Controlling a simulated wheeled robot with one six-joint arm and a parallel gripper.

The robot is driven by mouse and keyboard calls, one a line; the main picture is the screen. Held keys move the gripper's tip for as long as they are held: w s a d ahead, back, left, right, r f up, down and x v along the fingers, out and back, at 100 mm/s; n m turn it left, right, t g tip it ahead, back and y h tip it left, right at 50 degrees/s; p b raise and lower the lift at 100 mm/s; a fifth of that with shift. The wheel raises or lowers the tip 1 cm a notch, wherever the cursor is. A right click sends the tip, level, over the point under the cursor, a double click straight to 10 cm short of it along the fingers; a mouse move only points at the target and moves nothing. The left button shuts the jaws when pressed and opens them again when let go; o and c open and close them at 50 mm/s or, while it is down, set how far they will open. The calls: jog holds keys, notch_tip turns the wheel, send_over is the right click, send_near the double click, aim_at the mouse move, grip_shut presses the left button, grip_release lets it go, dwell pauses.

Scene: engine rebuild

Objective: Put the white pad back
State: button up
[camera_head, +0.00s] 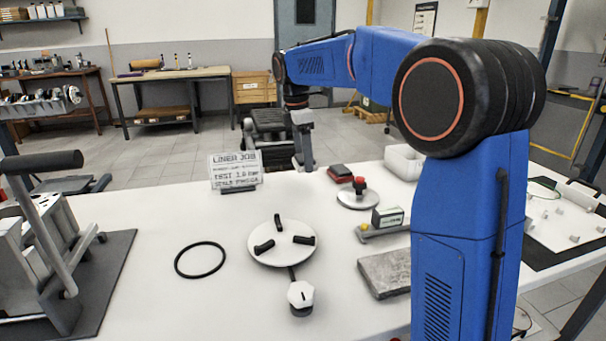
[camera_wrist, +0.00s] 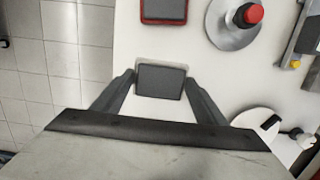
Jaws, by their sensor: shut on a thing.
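My gripper (camera_head: 304,164) reaches down at the far edge of the white table, right of the sign. In the wrist view, my gripper's two fingers (camera_wrist: 160,88) are shut on a small pad (camera_wrist: 160,80) with a dark grey face and a thin white rim, which I take to be the white pad. In the head view the pad cannot be made out clearly. I cannot tell whether it touches the tabletop. A red pad (camera_head: 340,173) with a dark face lies to the right of my gripper; it also shows in the wrist view (camera_wrist: 164,10).
Right of the red pad stands a round metal disc (camera_head: 358,198) with a red knob. A sign (camera_head: 235,170) stands on the left. A white disc (camera_head: 281,244) with dark grips, a black ring (camera_head: 200,260) and a grey slab (camera_head: 386,272) lie nearer.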

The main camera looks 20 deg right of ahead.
aim_at(304, 183)
jog(key=shift+f, duration=2.7)
jog(key=shift+f, duration=0.1)
jog(key=o, duration=1)
jog(key=r, duration=0.4)
jog(key=a+r, duration=0.1)
jog(key=r, duration=0.6)
jog(key=shift+a+r, duration=0.15)
jog(key=shift+r, duration=0.45)
